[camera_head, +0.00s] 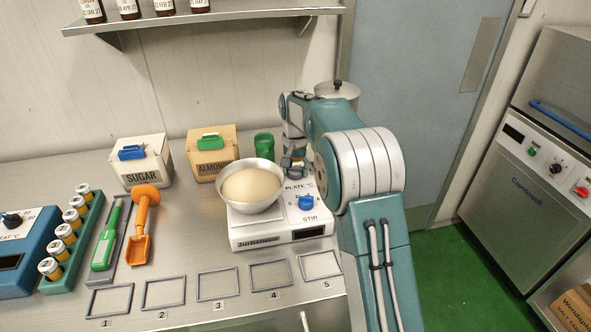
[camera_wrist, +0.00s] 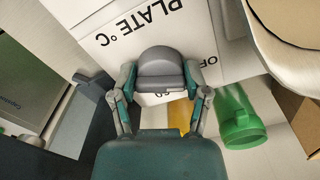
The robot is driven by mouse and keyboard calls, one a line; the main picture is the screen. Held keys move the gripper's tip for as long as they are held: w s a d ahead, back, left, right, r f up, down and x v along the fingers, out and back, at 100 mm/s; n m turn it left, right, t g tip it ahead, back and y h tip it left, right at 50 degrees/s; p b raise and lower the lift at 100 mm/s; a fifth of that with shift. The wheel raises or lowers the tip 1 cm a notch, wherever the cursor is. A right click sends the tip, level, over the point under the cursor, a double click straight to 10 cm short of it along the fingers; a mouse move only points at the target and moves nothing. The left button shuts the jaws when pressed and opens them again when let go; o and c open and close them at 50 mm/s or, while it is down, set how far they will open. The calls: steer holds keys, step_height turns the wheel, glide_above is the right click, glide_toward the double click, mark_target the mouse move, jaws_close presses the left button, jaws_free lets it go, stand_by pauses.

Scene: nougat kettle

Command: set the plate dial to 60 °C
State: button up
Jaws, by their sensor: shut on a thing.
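The white hotplate (camera_head: 262,239) has a face marked PLATE °C and STIR and stands on the steel bench. Its blue STIR knob (camera_head: 305,203) shows in the head view. The grey plate dial (camera_wrist: 164,66) sits between my fingers in the wrist view, below the PLATE °C lettering. My gripper (camera_wrist: 163,77) is shut on the dial, one finger on each side; it also shows in the head view (camera_head: 294,170), at the plate's back right. Part of OFF shows right of the dial. Other marks are partly covered, and I cannot read the dial's setting.
A metal bowl (camera_head: 225,200) of pale contents sits on the hotplate, close left of my gripper. A green container (camera_head: 264,146) stands behind. SUGAR (camera_head: 142,176) and ALMOND (camera_head: 211,172) boxes stand further left. Several empty marked frames (camera_head: 218,297) lie in front.

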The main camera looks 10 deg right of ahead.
steer(key=shift+f+m, duration=0.15)
steer(key=shift+m, duration=0.15)
steer(key=m, duration=0.3)
steer(key=shift+a+m, duration=0.1)
steer(key=shift+m, duration=0.2)
steer(key=m, duration=0.4)
steer(key=shift+w+a+m, duration=0.1)
steer(key=shift+m, duration=0.2)
steer(key=m, duration=0.4)
steer(key=shift+f, duration=0.1)
steer(key=shift+w+m, duration=0.15)
steer(key=shift+m, duration=2.25)
steer(key=o, duration=1.1)
steer(key=shift+w, duration=0.1)
steer(key=shift+o, duration=0.2)
